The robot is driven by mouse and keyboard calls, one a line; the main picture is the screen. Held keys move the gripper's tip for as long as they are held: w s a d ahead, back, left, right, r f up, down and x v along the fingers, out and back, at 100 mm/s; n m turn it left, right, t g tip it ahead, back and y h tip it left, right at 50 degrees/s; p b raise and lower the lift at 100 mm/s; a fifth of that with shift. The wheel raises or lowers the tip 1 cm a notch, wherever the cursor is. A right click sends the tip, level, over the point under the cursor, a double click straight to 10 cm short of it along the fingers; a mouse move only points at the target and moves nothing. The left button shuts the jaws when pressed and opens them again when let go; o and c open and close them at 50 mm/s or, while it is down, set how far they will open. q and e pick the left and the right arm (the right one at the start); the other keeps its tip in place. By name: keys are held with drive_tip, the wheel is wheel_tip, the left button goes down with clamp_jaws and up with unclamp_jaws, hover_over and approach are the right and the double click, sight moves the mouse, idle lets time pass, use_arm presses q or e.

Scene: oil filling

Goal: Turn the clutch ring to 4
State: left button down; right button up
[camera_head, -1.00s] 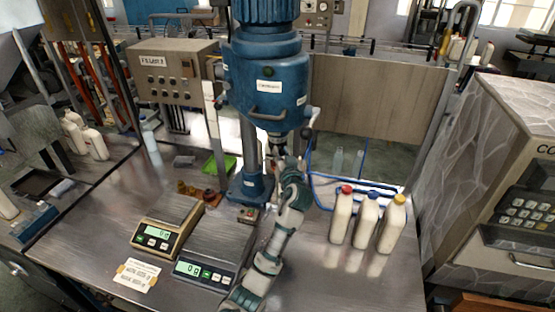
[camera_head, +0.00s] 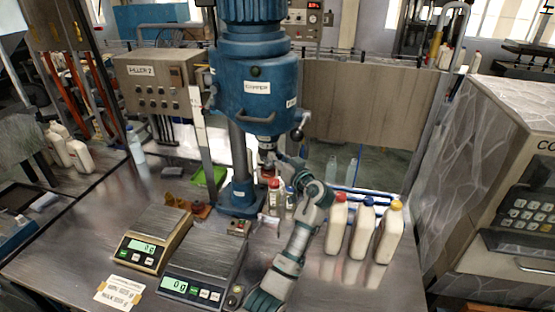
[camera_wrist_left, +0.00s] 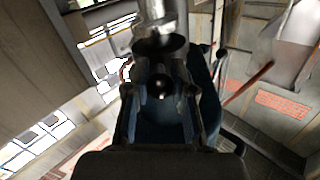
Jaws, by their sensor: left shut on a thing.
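The blue capper (camera_head: 256,88) stands at the middle of the bench in the head view. The clutch ring (camera_head: 267,143) is at the metal spindle under its head. Its numbers are too small to read. My left gripper (camera_head: 270,160) is just below the capper head, at the spindle, and is shut on the ring part there. In the left wrist view its two fingers (camera_wrist_left: 160,98) stand on either side of a dark round part with a shiny tip. The exact contact is dark and partly hidden. My right gripper is not in view.
Bottles with red (camera_head: 337,224), blue (camera_head: 363,228) and yellow (camera_head: 389,232) caps stand right of my arm. Two scales (camera_head: 152,240) (camera_head: 203,265) stand left of it. A red-capped bottle (camera_head: 273,198) stands below the capper head. A green tray (camera_head: 211,177) lies behind.

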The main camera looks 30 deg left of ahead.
use_arm(q)
drive_tip(key=c, duration=1)
unclamp_jaws()
drive_tip(key=shift+w, duration=0.1)
drive_tip(key=shift+o, duration=0.2)
drive_tip(key=shift+w+d, duration=0.1)
drive_tip(key=shift+d, duration=0.1)
drive_tip(key=v, duration=1.2)
drive_tip(key=shift+f, duration=0.15)
drive_tip(key=shift+f, duration=0.1)
